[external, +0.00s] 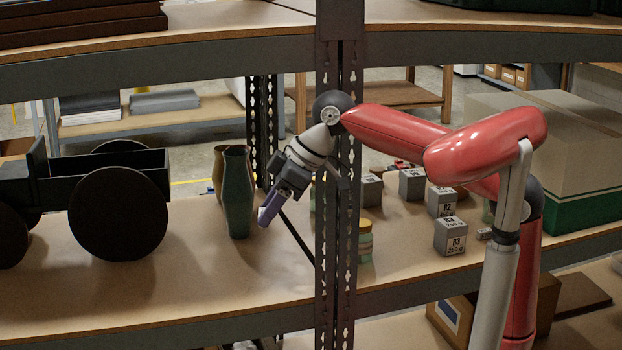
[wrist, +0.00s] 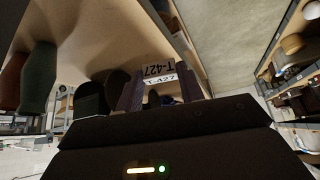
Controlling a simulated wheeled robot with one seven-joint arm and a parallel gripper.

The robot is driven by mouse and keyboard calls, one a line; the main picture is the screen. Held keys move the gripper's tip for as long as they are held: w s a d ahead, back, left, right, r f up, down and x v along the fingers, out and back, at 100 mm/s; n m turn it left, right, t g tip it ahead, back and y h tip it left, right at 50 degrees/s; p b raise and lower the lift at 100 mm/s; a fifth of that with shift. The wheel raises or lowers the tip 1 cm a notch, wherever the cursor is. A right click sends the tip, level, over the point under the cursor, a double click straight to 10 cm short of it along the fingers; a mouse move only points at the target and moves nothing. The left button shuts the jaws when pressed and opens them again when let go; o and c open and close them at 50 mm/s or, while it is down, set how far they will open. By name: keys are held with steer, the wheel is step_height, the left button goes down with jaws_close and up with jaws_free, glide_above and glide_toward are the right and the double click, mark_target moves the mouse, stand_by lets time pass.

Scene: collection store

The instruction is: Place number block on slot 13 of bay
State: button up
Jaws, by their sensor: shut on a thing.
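My gripper (external: 268,210) hangs over the left part of the middle shelf, tilted down to the left, beside a green vase. In the wrist view its two purple-grey fingers (wrist: 157,90) are shut on a small number block (wrist: 160,72) marked T-427 on two faces. In the external view the block cannot be told apart from the fingertips. I cannot make out any marking for slot 13 or the bay's edges in either view.
A dark green vase (external: 238,195) stands close to my gripper. A black toy cart (external: 118,212) is farther left. A perforated steel post (external: 337,210) rises to the right. Grey weight cubes (external: 450,236) and a jar (external: 365,243) stand beyond it. The shelf's front left is clear.

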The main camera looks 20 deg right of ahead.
steer(key=w+a+m, duration=0.1)
steer(key=w+a, duration=0.3)
steer(key=a, duration=0.5)
glide_above(157, 290)
steer(key=d, duration=0.2)
steer(key=shift+m+t, duration=0.3)
steer(key=shift+t, duration=0.1)
steer(key=f, duration=1.6)
steer(key=shift+s+a+f, duration=0.15)
steer(key=shift+s+f, duration=0.2)
steer(key=shift+s, duration=0.05)
steer(key=shift+f+b, duration=0.8)
steer(key=shift+f, duration=1.5)
steer(key=shift+f, duration=0.1)
steer(key=shift+f, duration=0.1)
steer(key=o, duration=1)
steer(key=shift+c, duration=0.2)
